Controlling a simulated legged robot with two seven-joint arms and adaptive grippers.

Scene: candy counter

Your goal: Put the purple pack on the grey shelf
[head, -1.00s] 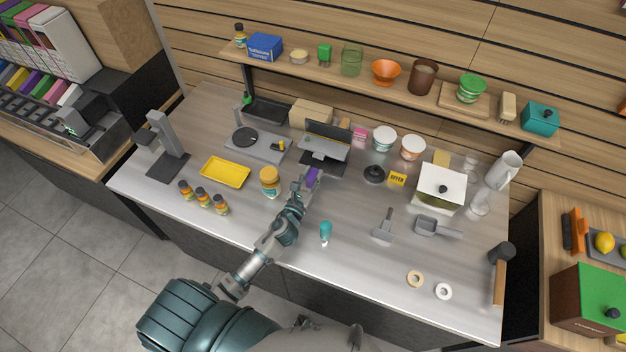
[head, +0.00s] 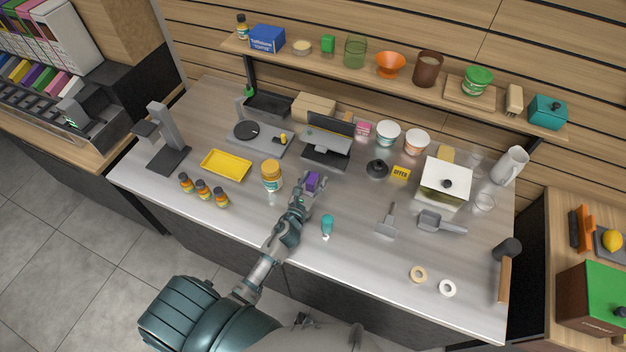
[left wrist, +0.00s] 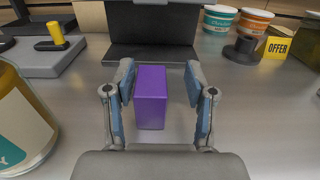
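The purple pack (head: 312,182) stands upright on the counter, in front of the grey shelf (head: 328,143) with its dark base. In the left wrist view the purple pack (left wrist: 150,97) is between the two fingers of my left gripper (left wrist: 160,100), with a gap on each side, wider on the right. That gripper is open around the pack; it also shows in the head view (head: 310,194). The grey shelf's dark base (left wrist: 150,54) lies just beyond the pack in the left wrist view, apart from it. My right gripper is not in view.
A yellow tray (head: 226,165), tubs (head: 387,133), a dark knob-like item (head: 377,168) and an OFFER sign (head: 401,173) stand around. The counter's front middle is fairly clear.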

